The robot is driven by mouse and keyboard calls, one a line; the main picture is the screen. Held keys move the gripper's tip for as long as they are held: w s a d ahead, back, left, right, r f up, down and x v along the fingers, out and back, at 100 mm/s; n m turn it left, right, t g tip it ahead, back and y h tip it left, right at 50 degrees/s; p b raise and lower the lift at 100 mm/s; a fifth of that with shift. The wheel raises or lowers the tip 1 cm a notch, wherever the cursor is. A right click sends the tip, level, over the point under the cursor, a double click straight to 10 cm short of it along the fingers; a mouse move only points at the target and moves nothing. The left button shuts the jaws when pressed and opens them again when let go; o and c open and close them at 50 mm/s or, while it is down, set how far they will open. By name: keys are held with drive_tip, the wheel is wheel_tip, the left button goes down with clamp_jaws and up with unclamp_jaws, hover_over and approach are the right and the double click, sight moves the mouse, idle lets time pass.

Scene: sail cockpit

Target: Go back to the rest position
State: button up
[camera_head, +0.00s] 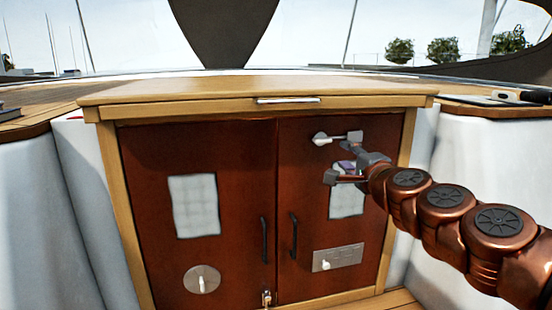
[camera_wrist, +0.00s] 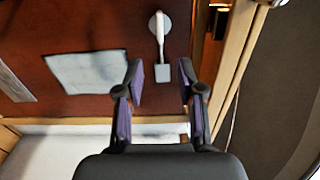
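My gripper (camera_head: 343,158) is in front of the upper part of the right cabinet door (camera_head: 311,190), reaching in from the right. In the wrist view my gripper (camera_wrist: 161,79) is open, its two dark fingers with purple inner pads standing apart. Nothing is held between them. A white lever (camera_head: 328,139) on a round base is mounted on the door near the upper finger. In the wrist view the lever (camera_wrist: 160,30) lies ahead of the gap, its grey end close to the fingertips. I cannot tell whether they touch.
The left door (camera_head: 140,200) is shut and bears a white sheet (camera_head: 194,206) and round switch plate (camera_head: 202,280). Black handles flank the centre seam. A switch panel (camera_head: 338,258) is on the right door. The wooden top (camera_head: 200,89) overhangs; white side walls (camera_head: 480,170) flank the cabinet.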

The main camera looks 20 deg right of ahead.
drive_tip(key=a+f+n+g+y+p, duration=0.1)
drive_tip(key=a+f+n+g+y, duration=0.2)
drive_tip(key=a, duration=0.4)
drive_tip(key=a+f+n+y+p, duration=0.1)
drive_tip(key=a+f+n+y, duration=0.15)
drive_tip(key=a+n, duration=0.4)
drive_tip(key=s+a+f+n+g+y, duration=0.4)
drive_tip(key=a+f, duration=0.4)
drive_tip(key=a, duration=0.4)
drive_tip(key=s+a+f+n+g+h+p, duration=0.1)
drive_tip(key=s+f+n+g, duration=0.1)
drive_tip(key=s+f+g, duration=0.3)
drive_tip(key=s+a+f+n+g+h+p, duration=0.1)
drive_tip(key=s+a+f+n+g+h, duration=0.1)
drive_tip(key=s, duration=0.5)
drive_tip(key=s+d+f+n+g+h+p, duration=0.1)
drive_tip(key=s+d+g, duration=0.1)
drive_tip(key=s, duration=0.5)
drive_tip(key=s+d+f+n+g+h, duration=0.1)
drive_tip(key=s+d+f+g+h, duration=0.1)
drive_tip(key=s, duration=0.5)
drive_tip(key=shift+s+d+f+n+g+p, duration=0.35)
drive_tip(key=shift+d+g, duration=0.25)
drive_tip(key=shift+g, duration=0.2)
